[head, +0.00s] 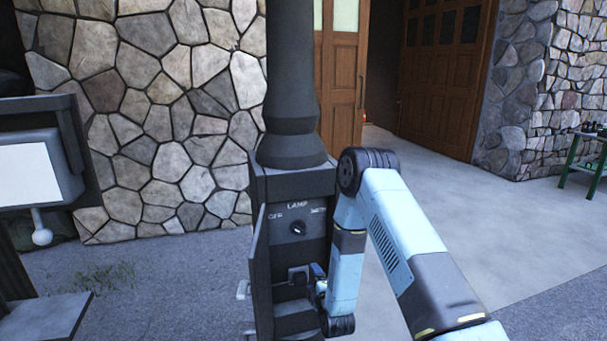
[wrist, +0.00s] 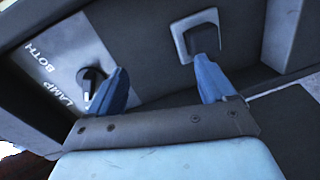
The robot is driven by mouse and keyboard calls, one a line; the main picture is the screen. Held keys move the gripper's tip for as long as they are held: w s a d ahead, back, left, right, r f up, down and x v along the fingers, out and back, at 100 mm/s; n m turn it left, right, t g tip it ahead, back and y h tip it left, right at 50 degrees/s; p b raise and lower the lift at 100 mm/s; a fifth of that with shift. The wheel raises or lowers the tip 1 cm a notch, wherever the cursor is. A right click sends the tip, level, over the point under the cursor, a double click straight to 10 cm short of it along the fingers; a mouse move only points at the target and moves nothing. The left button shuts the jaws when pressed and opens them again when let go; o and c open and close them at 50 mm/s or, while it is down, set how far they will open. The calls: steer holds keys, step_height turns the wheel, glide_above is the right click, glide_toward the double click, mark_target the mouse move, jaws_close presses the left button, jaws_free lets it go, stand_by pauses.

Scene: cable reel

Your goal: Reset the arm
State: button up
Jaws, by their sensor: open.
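My blue arm (head: 398,232) reaches from the lower right, bends at a dark elbow, and comes down to a dark lamp box in the middle of the head view. My gripper (wrist: 160,83) is open, its two blue fingers spread apart with nothing seen between them. In the head view the gripper end is small and partly hidden at the lower part of the box. In the wrist view the left finger overlaps a dark knob (wrist: 88,76) and the right finger overlaps a dark block in a pale square frame (wrist: 181,44). I cannot tell whether either is touched.
The lamp box (head: 285,187) has an open side panel (head: 259,275) at its left and a thick dark post (head: 289,80) above. A box with a white panel (head: 25,172) stands left. A stone wall (head: 165,120) is behind.

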steer(key=w+d+r+m+g+h, duration=0.1)
steer(key=d+r+m+g, duration=0.15)
steer(key=r, duration=0.85)
steer(key=w+d+r+m+g+h, duration=0.1)
steer(key=d+r+m, duration=0.25)
steer(key=r, duration=0.85)
steer(key=s+d+r+m+g+h, duration=0.2)
steer(key=s+d+r+m, duration=0.4)
steer(key=s+r, duration=0.65)
steer(key=s+d+r+m+g, duration=0.1)
steer(key=s+d+r+m, duration=0.1)
steer(key=s, duration=0.7)
steer(key=s+d+r+m+g, duration=0.2)
steer(key=s+d+r+m, duration=0.1)
steer(key=s, duration=0.7)
steer(key=s+d+r+m+g, duration=0.1)
steer(key=s+d+r+m, duration=0.1)
steer(key=s+r, duration=0.3)
steer(key=s+d, duration=0.1)
steer(key=s, duration=0.3)
steer(key=shift+s+g+h, duration=0.35)
steer(key=shift+s+h, duration=0.05)
steer(key=shift+c, duration=0.2)
